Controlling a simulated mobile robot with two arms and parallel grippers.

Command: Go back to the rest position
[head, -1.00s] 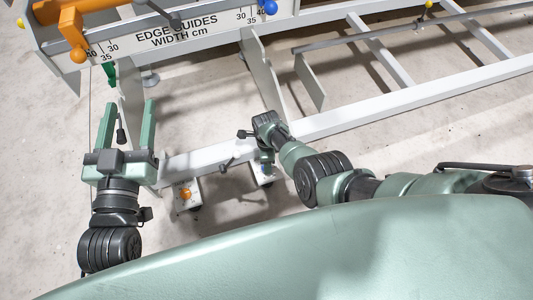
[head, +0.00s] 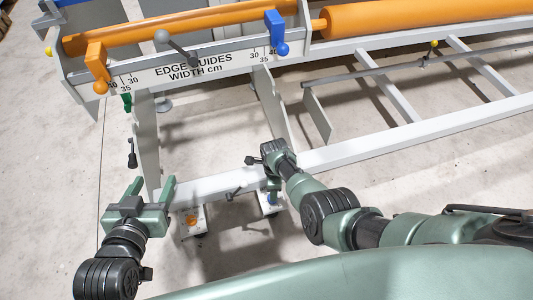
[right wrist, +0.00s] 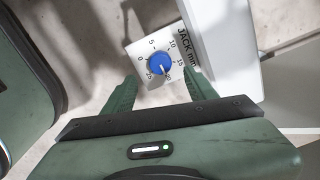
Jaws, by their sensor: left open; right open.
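My left gripper (head: 153,183) is at the lower left in the head view, open and empty, its two green fingers pointing up the picture. A black hanging handle (head: 132,155) shows just beyond it, apart from its fingers. My right arm reaches in from the right, and its gripper (head: 272,188) is partly hidden behind the wrist, over a foot of the frame. In the right wrist view the right gripper (right wrist: 160,82) is open. Its fingers are either side of a blue dial knob (right wrist: 159,64) on a white plate marked JACK mm; I cannot tell whether they touch it.
The gantry's white lower rail (head: 390,137) runs beyond both grippers. A scale plate (head: 190,72) carries an orange guide (head: 96,62) and a blue guide (head: 275,30). An orange knob (head: 191,221) is on another foot. Bare floor (head: 50,180) lies to the left.

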